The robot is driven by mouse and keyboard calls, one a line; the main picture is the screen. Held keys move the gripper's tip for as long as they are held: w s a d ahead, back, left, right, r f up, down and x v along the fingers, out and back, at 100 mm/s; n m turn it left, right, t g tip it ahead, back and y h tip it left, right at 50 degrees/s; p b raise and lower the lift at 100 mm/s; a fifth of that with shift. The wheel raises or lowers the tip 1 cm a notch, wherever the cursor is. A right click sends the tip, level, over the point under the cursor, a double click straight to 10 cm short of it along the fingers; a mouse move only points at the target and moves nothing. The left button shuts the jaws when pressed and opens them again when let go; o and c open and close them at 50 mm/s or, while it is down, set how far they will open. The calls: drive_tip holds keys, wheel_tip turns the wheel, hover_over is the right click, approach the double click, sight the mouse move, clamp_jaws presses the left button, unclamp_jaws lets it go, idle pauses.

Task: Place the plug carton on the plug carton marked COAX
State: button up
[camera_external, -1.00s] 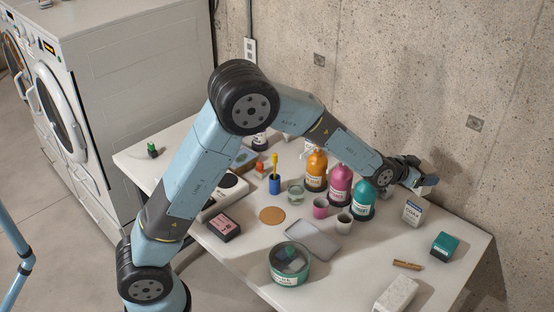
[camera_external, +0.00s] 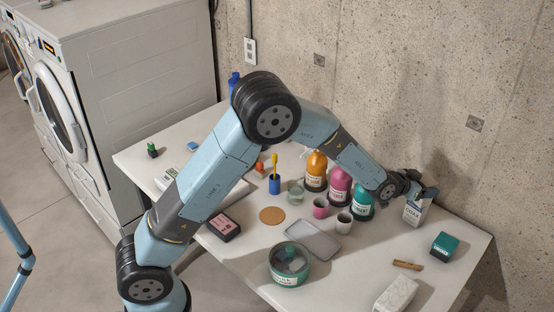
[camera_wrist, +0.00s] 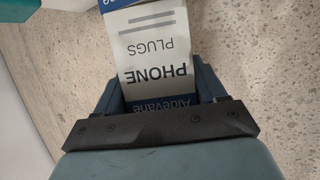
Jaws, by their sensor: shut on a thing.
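My gripper (camera_external: 427,192) is shut on a white and blue plug carton (camera_wrist: 153,52) that reads PHONE PLUGS, upside down in the wrist view. In the external view the carton is mostly hidden by the gripper. The plug carton marked COAX (camera_external: 412,214) stands upright on the table's right side, near the wall. My gripper is right over its top and covers its upper edge. I cannot tell whether the two cartons touch. A blue edge with white letters (camera_wrist: 122,3) shows beyond the held carton in the wrist view.
Teal (camera_external: 362,199), pink (camera_external: 339,183) and orange (camera_external: 316,170) bottles stand left of the COAX carton. A green box (camera_external: 445,246) and a brown bar (camera_external: 408,265) lie to its front right. The concrete wall (camera_external: 450,90) is close behind.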

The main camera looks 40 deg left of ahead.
drive_tip(key=o, duration=1.1)
drive_tip(key=shift+r, duration=0.1)
drive_tip(key=s+a+r+n+g+y, duration=0.1)
drive_tip(key=s+a+r, duration=0.7)
drive_tip(key=s+a, duration=0.4)
drive_tip(key=s+a+r+n+g+y, duration=0.1)
drive_tip(key=s+a+r+g, duration=0.1)
drive_tip(key=s+a+r, duration=0.85)
drive_tip(key=s+a+g+y, duration=0.1)
drive_tip(key=s+a, duration=0.3)
drive_tip(key=s, duration=0.6)
drive_tip(key=s+a+n+g+y, duration=0.1)
drive_tip(key=s+a, duration=0.3)
drive_tip(key=s, duration=0.6)
drive_tip(key=s+a+n+g+y, duration=0.1)
drive_tip(key=s+a, duration=0.3)
drive_tip(key=s, duration=0.6)
drive_tip(key=shift+a+f+g, duration=0.25)
drive_tip(key=shift+f+g, duration=0.15)
